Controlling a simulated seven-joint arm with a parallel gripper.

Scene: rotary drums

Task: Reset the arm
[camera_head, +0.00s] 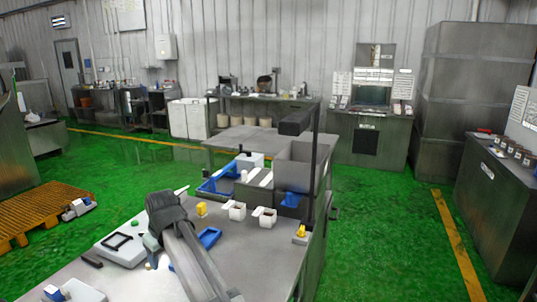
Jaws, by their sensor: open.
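My arm (192,262) reaches up from the bottom of the head view over the grey metal table (262,262). Its dark wrist joint (167,208) is bent at the top. My gripper (151,244) hangs below the wrist on the left side, small and partly hidden; it is open, and I see nothing held in it. A white device with a black frame (122,246) lies just left of it.
Two white cups (237,211) (268,217), a yellow piece (201,209) and a grey bin (296,165) stand further back. A dark post (314,175) with an overhead bar (296,122) rises at the right edge. The table's front right part is clear.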

